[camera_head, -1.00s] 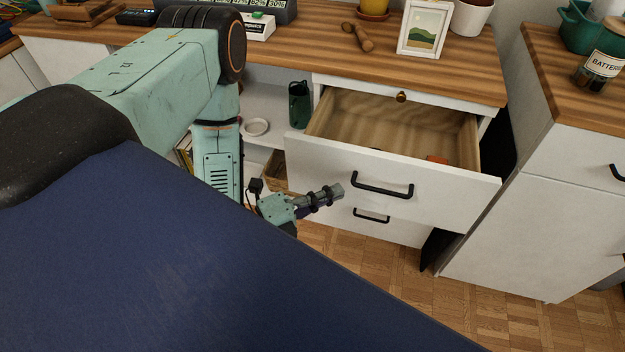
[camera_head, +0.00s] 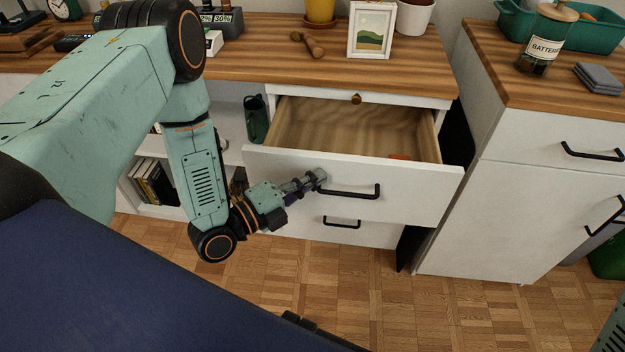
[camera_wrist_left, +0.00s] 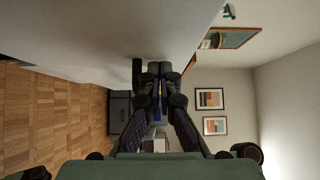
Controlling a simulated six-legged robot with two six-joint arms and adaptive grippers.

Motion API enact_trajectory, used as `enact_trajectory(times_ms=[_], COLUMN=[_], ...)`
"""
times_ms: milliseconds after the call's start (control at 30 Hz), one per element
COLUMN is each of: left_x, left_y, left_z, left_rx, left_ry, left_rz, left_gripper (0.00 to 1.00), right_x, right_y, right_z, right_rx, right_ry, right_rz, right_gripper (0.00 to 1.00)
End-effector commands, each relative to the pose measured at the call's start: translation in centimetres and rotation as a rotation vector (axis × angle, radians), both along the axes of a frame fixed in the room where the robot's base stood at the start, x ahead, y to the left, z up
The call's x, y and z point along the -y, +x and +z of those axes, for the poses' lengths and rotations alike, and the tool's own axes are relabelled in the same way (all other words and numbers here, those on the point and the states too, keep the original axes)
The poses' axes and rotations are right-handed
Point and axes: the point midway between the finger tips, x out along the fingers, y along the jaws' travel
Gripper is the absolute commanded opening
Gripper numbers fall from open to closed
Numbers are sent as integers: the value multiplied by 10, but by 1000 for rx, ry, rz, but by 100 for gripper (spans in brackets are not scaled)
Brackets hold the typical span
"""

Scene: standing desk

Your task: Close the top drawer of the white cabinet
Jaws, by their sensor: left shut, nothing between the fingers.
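The top drawer (camera_head: 420,190) of the white cabinet (camera_head: 385,232) is pulled out, and its wooden inside is visible. A small orange thing lies in it at the right. Its front has a black bar handle (camera_head: 350,193). My left gripper (camera_head: 321,176) is shut and empty, with its tips in front of the drawer front, close to the left end of the handle. I cannot tell whether it touches. In the left wrist view the shut fingers (camera_wrist_left: 160,70) lie beside the white drawer front (camera_wrist_left: 90,35). My right gripper is not in view.
The wooden top (camera_head: 270,65) carries a picture frame (camera_head: 371,30), pots and a wooden tool. A second white cabinet (camera_head: 500,200) stands at the right. Open shelves with books (camera_head: 153,184) are at the left. The parquet floor (camera_head: 330,280) in front is clear.

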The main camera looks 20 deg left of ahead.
Motion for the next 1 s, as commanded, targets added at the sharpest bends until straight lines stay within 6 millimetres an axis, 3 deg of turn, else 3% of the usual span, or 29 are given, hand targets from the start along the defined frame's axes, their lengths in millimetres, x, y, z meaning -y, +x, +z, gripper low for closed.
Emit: enact_trajectory(times_ms=[267,700,1000], left_x=[-9,-39,-52], left_y=[32,134,182], left_z=[2,-1,-2], left_rx=[7,7,5], left_ry=[3,2,2], left_rz=[0,1,0], left_gripper=[0,0,0], right_x=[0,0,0], right_y=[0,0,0], right_z=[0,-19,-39], right_rx=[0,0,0], right_ry=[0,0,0], right_rz=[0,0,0], right_gripper=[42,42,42])
